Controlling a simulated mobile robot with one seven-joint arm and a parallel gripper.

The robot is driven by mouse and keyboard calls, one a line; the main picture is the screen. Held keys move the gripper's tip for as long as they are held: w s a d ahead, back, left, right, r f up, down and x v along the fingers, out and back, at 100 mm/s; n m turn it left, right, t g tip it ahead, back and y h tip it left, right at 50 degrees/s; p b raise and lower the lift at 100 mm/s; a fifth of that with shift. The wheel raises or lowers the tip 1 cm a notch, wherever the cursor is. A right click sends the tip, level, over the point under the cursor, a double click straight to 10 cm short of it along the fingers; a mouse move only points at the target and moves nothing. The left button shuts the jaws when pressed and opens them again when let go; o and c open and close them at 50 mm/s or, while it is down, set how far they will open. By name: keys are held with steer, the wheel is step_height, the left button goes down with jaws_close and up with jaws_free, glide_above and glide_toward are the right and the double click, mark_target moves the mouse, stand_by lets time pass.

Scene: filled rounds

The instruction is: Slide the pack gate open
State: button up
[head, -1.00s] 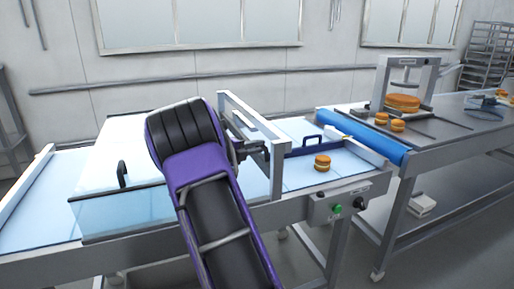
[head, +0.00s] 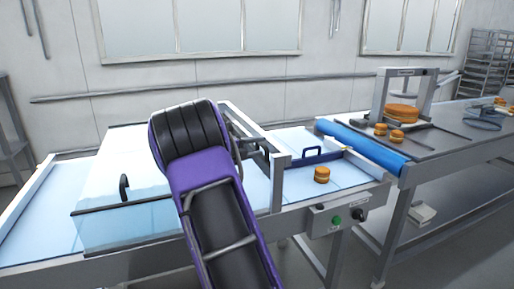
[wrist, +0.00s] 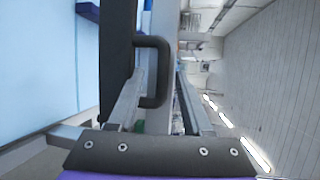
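A dark upright panel (wrist: 117,45) with a black D-shaped handle (wrist: 163,70) fills the middle of the wrist view; it looks like the pack gate. In the head view a grey upright frame (head: 277,182) spans the conveyor, and my gripper (head: 262,150) is beside it, partly hidden by my purple arm. In the wrist view my gripper's fingers (wrist: 160,110) are spread, with the handle showing between them. I see a gap beside the handle and cannot tell whether either finger touches it.
A round orange-brown filled cake (head: 321,174) stands on the conveyor, right of the frame. Behind it is a blue bar with a handle (head: 318,154). A clear cover (head: 130,225) is at left. A blue roller (head: 365,144) leads to a steel table with more cakes (head: 397,136).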

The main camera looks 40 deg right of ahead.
steer(key=v, duration=1.7)
steer(key=shift+a, duration=0.25)
steer(key=shift+r, duration=0.15)
